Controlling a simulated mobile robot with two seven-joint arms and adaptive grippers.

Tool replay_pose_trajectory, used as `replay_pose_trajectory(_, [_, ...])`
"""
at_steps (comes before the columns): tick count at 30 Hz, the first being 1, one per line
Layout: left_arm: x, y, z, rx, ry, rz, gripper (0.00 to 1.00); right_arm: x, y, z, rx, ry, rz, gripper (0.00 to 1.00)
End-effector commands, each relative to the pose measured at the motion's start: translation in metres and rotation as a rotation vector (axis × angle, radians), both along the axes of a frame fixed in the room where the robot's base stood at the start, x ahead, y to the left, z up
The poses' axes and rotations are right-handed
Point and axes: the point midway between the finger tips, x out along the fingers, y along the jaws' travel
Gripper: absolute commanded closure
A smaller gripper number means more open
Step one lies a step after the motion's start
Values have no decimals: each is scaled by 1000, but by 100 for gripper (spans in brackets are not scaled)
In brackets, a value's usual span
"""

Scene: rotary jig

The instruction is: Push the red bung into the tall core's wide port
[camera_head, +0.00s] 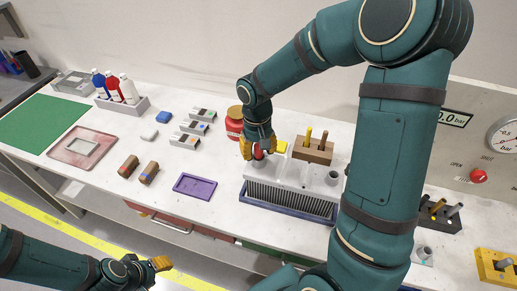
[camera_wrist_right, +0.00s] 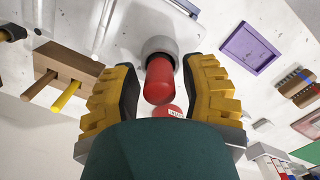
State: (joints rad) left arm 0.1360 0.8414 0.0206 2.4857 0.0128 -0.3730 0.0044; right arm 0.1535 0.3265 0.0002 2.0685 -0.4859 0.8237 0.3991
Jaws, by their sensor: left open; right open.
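The red bung (camera_wrist_right: 160,80) stands out of a grey round port (camera_wrist_right: 160,46) in the right wrist view; how deep it sits I cannot tell. In the head view the bung (camera_head: 258,154) shows as a small red patch at the left end of the white finned core (camera_head: 292,196). My right gripper (camera_head: 257,149) is above that end, fingers open on both sides of the bung; it also shows in the right wrist view (camera_wrist_right: 162,72). A second grey port (camera_head: 332,178) is at the core's right end. My left gripper (camera_head: 163,263) is open and empty at the lower left.
A red jar (camera_head: 234,123) stands close behind my right gripper. A wooden block with pegs (camera_head: 312,151) is behind the core. A purple tray (camera_head: 195,186) lies to the left. A panel with a gauge (camera_head: 505,136) stands at right.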

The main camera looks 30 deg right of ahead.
Motion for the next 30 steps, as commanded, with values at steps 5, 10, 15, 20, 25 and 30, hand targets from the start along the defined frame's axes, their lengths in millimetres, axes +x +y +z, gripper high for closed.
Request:
replay_pose_trajectory(5, [0, 0, 5, -1, -1, 0, 53, 2, 0, 16, -1, -4, 0, 57])
replay_pose_trajectory(10, [0, 0, 10, -2, 0, 0, 53, 4, -1, 50, -1, -6, -1, 57])
replay_pose_trajectory(15, [0, 1, 14, -3, -1, 0, 53, 7, 0, 85, -1, -5, -1, 57])
replay_pose_trajectory(20, [0, 1, 17, -3, -1, 0, 53, 8, -1, 109, -1, -3, 0, 57])
replay_pose_trajectory(25, [0, 1, 18, -4, -1, -1, 53, 8, 0, 121, 0, -1, 1, 57])
replay_pose_trajectory(30, [-1, 1, 18, -4, -1, -1, 53, 8, -1, 123, 0, 0, 0, 57])
